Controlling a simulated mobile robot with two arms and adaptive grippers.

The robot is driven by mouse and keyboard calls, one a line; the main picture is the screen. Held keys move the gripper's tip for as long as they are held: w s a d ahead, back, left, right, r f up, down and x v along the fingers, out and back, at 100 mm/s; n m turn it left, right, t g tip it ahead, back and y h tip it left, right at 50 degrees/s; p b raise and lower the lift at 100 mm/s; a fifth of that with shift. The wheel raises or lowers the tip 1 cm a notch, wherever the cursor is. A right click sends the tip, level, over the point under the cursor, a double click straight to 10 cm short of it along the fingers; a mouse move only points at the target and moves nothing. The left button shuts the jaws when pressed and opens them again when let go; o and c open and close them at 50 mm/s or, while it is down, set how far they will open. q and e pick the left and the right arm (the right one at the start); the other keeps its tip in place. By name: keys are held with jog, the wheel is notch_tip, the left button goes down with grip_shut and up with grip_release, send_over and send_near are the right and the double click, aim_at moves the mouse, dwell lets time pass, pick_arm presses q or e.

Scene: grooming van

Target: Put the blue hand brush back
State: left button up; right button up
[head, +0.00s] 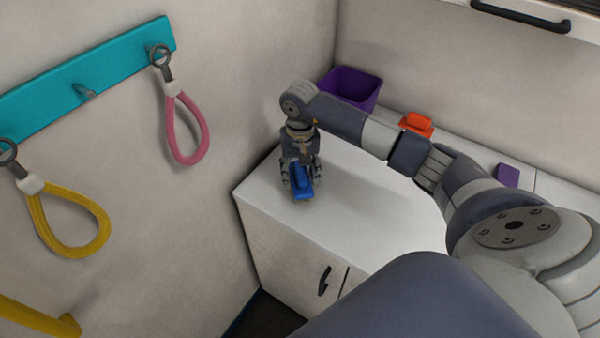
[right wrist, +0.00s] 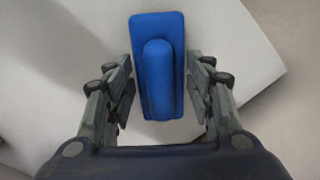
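The blue hand brush (head: 303,189) appears to lie on the white cabinet top (head: 350,215), near its left corner. In the right wrist view the brush (right wrist: 157,60) shows as a blue block with a raised rounded handle, lengthwise between the fingers. My right gripper (head: 300,176) points down over the brush, its fingers on either side. In the right wrist view my right gripper (right wrist: 160,92) is open, with a visible gap between each finger and the brush. My left gripper is not in view.
A turquoise wall rail (head: 100,70) carries a pink loop (head: 180,130), an empty middle hook (head: 86,91) and a yellow loop (head: 68,250). Behind my right arm are a purple bin (head: 350,88), an orange-red object (head: 417,125) and a small purple item (head: 508,175).

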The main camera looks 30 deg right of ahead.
aim_at(300, 170)
jog(key=shift+o, duration=0.3)
jog(key=shift+r, duration=0.4)
notch_tip(300, 170, up, 12)
jog(key=b, duration=0.4)
jog(key=shift+f, duration=0.2)
